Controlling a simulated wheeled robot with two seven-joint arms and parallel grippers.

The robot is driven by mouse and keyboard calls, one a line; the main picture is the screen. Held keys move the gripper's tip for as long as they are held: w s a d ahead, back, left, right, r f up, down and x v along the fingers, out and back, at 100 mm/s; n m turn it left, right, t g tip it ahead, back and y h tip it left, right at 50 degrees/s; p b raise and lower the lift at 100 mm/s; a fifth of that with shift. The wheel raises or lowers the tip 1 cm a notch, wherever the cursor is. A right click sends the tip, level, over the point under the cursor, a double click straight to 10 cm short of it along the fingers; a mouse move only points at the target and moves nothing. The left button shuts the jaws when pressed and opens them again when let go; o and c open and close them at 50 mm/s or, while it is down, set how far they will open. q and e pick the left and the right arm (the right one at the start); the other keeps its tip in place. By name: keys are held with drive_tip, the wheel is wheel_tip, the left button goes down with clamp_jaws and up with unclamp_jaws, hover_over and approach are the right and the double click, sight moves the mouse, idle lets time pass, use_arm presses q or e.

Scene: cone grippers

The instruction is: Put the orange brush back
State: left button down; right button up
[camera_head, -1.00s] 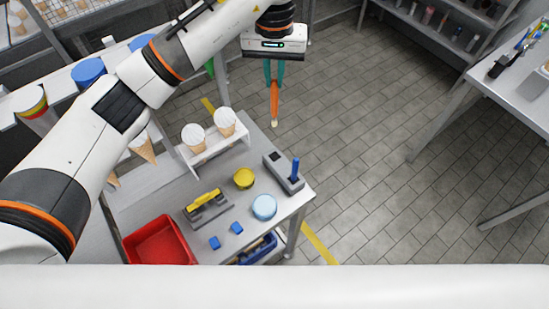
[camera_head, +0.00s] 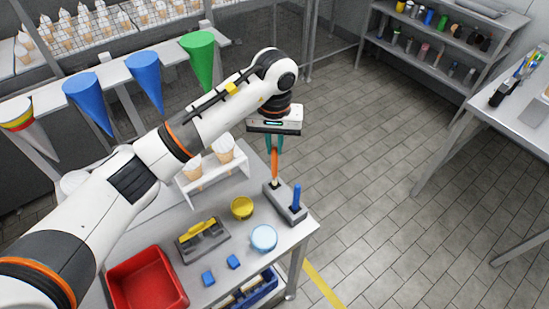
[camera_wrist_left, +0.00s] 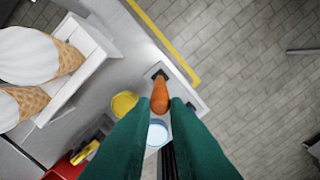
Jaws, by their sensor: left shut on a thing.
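My left gripper (camera_head: 275,148) has its teal fingers shut on the orange brush (camera_head: 275,167), which hangs down with its pale end lowest. In the left wrist view the orange brush (camera_wrist_left: 159,97) sits between the two green fingers. The grey brush holder (camera_head: 286,207) stands at the table's right corner with a blue brush (camera_head: 296,196) upright in it. The orange brush's lower end is at the holder's back-left end, by a dark slot (camera_wrist_left: 160,72); I cannot tell whether it is inside or just above. My right gripper is not in view.
The table also bears a yellow round tub (camera_head: 242,207), a light blue round tub (camera_head: 263,238), a grey block with a yellow bar (camera_head: 202,240), two blue cubes, a red bin (camera_head: 146,280) and a rack of cones (camera_head: 212,176). Open floor lies to the right.

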sight(274, 149)
use_arm(q)
wheel_tip(274, 149, down, 4)
drive_tip(key=shift+f+p, duration=0.1)
drive_tip(key=shift+p, duration=0.75)
drive_tip(key=shift+f, duration=0.25)
drive_tip(key=c, duration=1.4)
unclamp_jaws()
drive_tip(key=shift+r+b, duration=0.45)
drive_tip(key=shift+r, duration=0.15)
wheel_tip(274, 149, up, 11)
drive_tip(key=b, duration=0.4)
drive_tip(key=shift+f, duration=0.1)
